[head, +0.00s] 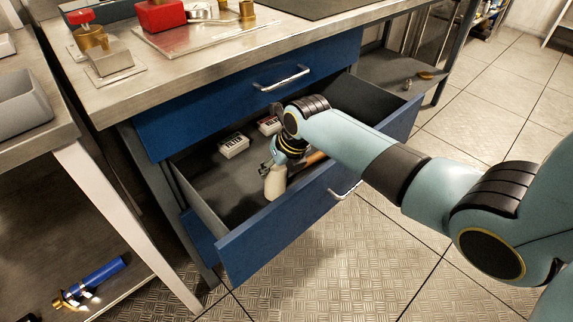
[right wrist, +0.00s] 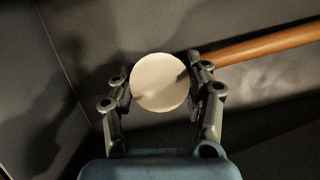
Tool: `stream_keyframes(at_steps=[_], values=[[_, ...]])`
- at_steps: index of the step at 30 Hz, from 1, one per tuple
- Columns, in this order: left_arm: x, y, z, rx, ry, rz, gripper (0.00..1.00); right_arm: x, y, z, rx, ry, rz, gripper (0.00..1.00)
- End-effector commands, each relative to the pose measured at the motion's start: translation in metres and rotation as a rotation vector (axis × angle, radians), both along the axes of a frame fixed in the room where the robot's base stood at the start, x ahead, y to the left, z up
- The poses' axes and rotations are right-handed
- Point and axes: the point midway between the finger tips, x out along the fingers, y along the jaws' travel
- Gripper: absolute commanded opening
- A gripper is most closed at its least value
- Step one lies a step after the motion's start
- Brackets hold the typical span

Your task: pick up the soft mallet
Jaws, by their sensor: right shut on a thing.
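The soft mallet has a cream head (head: 275,182) and a brown wooden handle (head: 314,158). It is inside the open blue drawer (head: 290,216), near its front wall. My right gripper (head: 267,168) reaches down into the drawer and is shut on the mallet head. In the right wrist view the round cream face (right wrist: 159,82) sits between the two fingers (right wrist: 160,95), with the handle (right wrist: 262,47) running off to the right. Whether the mallet touches the drawer floor cannot be told. My left gripper is not in view.
Two small white boxes (head: 233,145) (head: 269,125) lie further back in the drawer. A shut blue drawer (head: 255,95) and the worktop (head: 215,55) are above. A second bench (head: 30,140) stands at the left. The floor (head: 370,250) in front is clear.

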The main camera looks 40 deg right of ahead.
Motion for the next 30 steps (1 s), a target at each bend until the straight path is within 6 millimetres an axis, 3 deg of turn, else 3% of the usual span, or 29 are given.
stream_keyframes(at_steps=[1, 9, 20, 30], values=[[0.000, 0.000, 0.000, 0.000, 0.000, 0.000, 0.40, 0.000, 0.000, 0.000, 0.000, 0.000, 0.000, 0.33], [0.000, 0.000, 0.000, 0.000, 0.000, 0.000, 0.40, 0.000, 0.000, 0.000, 0.000, 0.001, 0.000, 0.00], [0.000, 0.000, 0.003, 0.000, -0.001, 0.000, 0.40, 0.001, 0.000, 0.009, -0.001, -0.004, 0.000, 0.00], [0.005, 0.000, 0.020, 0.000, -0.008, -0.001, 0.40, 0.002, 0.000, 0.073, 0.000, -0.008, 0.001, 0.00]])
